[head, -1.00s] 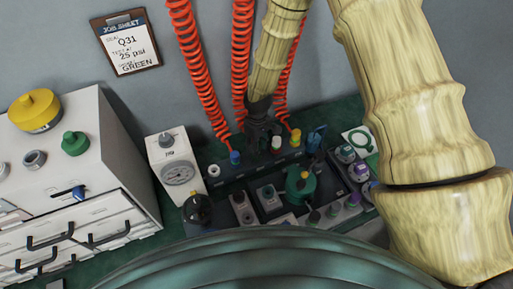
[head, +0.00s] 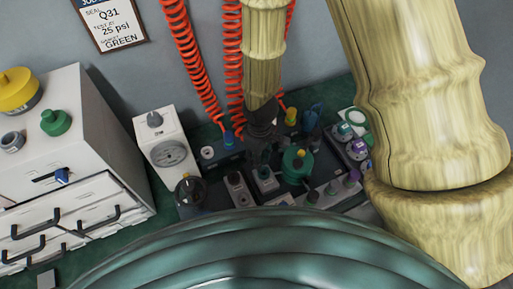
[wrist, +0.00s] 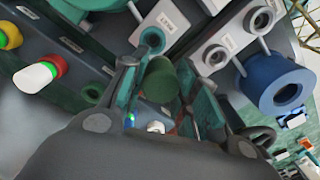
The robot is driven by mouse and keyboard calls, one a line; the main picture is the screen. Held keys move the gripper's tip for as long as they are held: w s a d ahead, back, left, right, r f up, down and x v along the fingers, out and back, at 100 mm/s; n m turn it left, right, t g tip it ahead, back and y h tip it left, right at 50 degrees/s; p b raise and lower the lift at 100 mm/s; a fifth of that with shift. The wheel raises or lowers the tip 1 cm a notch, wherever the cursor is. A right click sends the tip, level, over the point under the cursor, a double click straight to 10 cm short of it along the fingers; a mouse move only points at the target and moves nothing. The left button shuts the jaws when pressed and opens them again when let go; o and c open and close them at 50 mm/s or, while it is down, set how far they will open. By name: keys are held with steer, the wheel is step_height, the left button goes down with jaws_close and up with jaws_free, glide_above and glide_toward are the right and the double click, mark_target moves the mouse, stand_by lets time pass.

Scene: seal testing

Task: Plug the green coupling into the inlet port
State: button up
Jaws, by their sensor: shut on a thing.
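My gripper (wrist: 165,85) is shut on the green coupling (wrist: 161,80), a dark green cylinder between its two fingers in the wrist view. In the head view, my gripper (head: 263,140) hangs over the dark fixture and hides the coupling. In the wrist view, a teal-ringed port (wrist: 152,40) lies just beyond the coupling, and a grey block with a round port (wrist: 215,57) lies to its right. The labels are too small to read, so I cannot tell which port is the inlet. I cannot tell whether the coupling touches either one.
A blue fitting (wrist: 280,85) is at the right of the wrist view; a red-banded, white-tipped coupling (wrist: 40,75) is at left. In the head view, a gauge box (head: 167,150) stands left of the fixture, a green-topped part (head: 297,163) at right, and red coiled hoses (head: 190,70) behind.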

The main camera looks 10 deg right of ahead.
steer(key=shift+s+f, duration=0.1)
steer(key=shift+s, duration=0.15)
steer(key=shift+w+d+f+b, duration=0.1)
steer(key=shift+d+f+b, duration=0.2)
steer(key=shift+d+f, duration=0.3)
steer(key=shift+w+d+f+b, duration=0.1)
steer(key=shift+d+f+b, duration=0.25)
steer(key=shift+f, duration=0.45)
steer(key=shift+p, duration=0.45)
steer(key=shift+f+b, duration=0.6)
steer(key=shift+f, duration=0.85)
stand_by(1.2)
steer(key=o, duration=1.2)
steer(key=shift+c, duration=0.2)
step_height(320, 180, up, 12)
steer(key=shift+d, duration=0.15)
steer(key=shift+r, duration=0.1)
